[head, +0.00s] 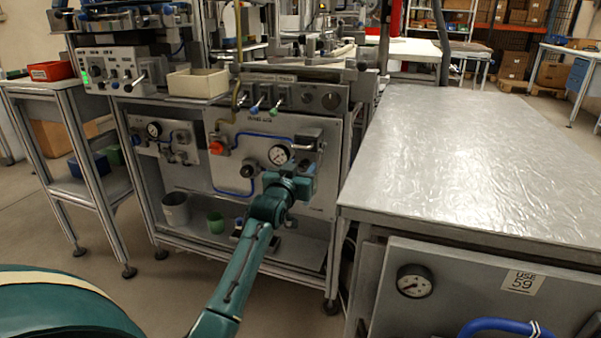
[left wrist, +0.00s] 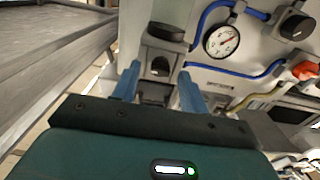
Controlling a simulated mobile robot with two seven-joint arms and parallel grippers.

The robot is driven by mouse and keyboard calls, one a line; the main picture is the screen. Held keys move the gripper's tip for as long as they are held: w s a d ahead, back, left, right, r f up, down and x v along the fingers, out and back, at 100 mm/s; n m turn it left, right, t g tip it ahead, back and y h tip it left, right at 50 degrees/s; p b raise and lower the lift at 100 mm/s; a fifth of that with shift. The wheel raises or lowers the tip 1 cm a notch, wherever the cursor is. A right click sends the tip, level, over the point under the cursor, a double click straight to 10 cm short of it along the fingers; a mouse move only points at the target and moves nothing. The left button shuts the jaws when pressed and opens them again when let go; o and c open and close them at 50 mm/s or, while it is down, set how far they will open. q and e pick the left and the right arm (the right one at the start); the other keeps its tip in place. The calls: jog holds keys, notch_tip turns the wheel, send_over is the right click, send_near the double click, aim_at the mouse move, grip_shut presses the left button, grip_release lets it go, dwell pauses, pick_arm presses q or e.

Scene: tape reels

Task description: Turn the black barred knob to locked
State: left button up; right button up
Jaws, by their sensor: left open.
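My left gripper (head: 303,168) is at the right part of the lower grey panel, just right of the white gauge. In the left wrist view its two blue fingers (left wrist: 160,76) are apart, with a grey block (left wrist: 160,60) showing between and beyond them. A black flat-topped knob or handle (left wrist: 167,32) sits just past that block; I cannot tell if the fingers touch anything. A black knob with a raised ridge (left wrist: 296,25) is on the far side of the gauge; it shows left of the gripper in the head view (head: 249,168). My right gripper is out of view.
The gauge (head: 279,154), a red knob (head: 215,147) and blue tubing (left wrist: 205,15) lie close around the gripper. More dark knobs (head: 331,101) sit on the strip above. A metal-topped table (head: 460,150) stands close on the right.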

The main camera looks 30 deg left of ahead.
pick_arm(q)
jog(key=shift+w, duration=0.2)
jog(key=shift+c, duration=0.2)
grip_shut()
